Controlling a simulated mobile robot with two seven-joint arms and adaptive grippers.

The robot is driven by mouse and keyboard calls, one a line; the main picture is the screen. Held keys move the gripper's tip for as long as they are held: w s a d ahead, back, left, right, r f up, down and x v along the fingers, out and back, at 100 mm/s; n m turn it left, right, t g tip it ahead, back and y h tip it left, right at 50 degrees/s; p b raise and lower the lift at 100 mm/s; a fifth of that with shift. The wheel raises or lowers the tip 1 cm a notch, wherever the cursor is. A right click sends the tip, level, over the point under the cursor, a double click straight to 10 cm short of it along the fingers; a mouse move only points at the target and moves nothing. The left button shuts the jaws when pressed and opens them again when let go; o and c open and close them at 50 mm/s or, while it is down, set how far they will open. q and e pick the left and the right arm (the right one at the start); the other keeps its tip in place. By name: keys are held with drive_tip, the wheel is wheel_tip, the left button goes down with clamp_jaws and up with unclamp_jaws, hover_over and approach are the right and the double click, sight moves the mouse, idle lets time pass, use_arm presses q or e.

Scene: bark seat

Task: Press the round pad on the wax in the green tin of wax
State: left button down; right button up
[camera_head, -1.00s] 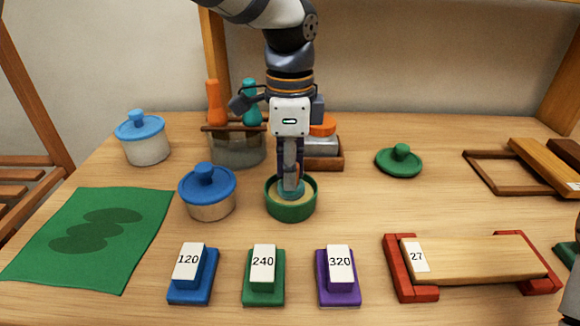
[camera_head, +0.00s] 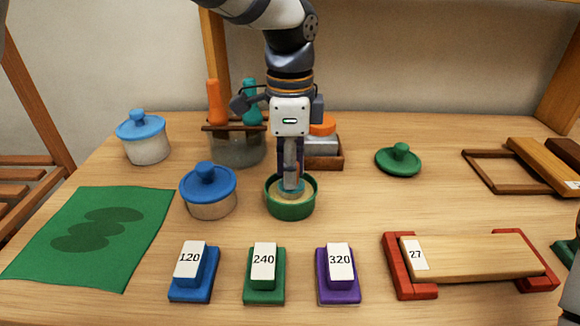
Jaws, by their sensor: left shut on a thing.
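The green tin of wax (camera_head: 290,212) stands open in the middle of the table, with pale tan wax (camera_head: 308,186) inside its rim. My left gripper (camera_head: 291,180) points straight down into the tin. The fingers hide part of the pad and wax. My right gripper is not clearly in view; only a grey piece of mine shows at the right edge.
A blue-lidded tin (camera_head: 208,192) stands close left of the green tin. A green lid (camera_head: 399,161) lies to the right. Blocks labelled 120 (camera_head: 193,285), 240 (camera_head: 264,285) and 320 (camera_head: 339,285) stand in front. A board marked 27 (camera_head: 470,257) sits between red holders.

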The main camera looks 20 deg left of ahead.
use_arm(q)
drive_tip(key=shift+r, duration=3.45)
